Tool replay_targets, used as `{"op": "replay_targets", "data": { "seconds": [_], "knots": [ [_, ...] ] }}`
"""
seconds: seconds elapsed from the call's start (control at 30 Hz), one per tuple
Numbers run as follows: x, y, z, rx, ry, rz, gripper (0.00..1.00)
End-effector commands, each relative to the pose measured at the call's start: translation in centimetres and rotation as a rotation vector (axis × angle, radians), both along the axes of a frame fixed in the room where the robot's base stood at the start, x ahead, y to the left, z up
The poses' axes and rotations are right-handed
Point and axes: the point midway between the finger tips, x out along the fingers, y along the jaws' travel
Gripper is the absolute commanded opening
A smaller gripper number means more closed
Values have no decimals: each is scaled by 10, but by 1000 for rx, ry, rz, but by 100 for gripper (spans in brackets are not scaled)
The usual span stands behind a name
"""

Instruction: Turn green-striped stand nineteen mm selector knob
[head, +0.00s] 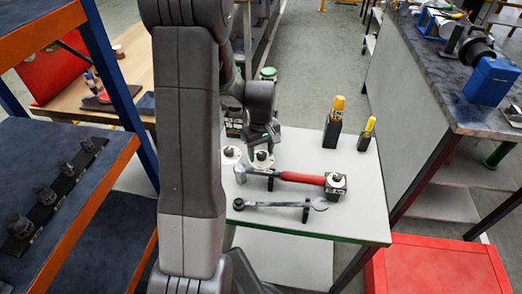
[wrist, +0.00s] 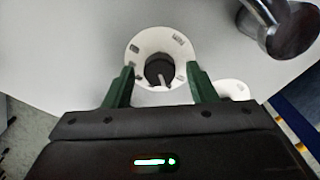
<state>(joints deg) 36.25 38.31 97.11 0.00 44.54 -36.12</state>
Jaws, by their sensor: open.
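A white round dial with a dark selector knob (wrist: 160,70) and a pale pointer mark is in the middle of the wrist view. In the head view a matching dial and knob (head: 263,158) stands on the grey table, partly under my gripper (head: 262,141). My gripper (wrist: 160,88) is open; its two green fingers are on either side of the dial's lower part, and no grip shows. A second white dial (head: 232,154) is to the left; in the wrist view it (wrist: 236,87) is partly hidden by the gripper.
A red-handled hammer (head: 300,178) lies close in front of the dials; its metal head (wrist: 291,30) is near the gripper's right side. A wrench (head: 280,205) rests nearer. Two yellow-topped tools (head: 338,108) stand behind right.

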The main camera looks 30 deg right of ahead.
Motion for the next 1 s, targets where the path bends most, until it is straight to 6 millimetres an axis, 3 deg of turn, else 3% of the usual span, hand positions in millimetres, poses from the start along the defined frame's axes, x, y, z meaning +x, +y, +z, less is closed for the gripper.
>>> {"op": "replay_targets", "data": {
  "seconds": [0.13,0.37,0.67,1.0],
  "knots": [
    [0,0,0,0,0,0,50],
    [0,0,0,0,0,0,7],
    [0,0,0,0,0,-38,7],
    [0,-1,0,0,1,-251,7]
  ]
}}
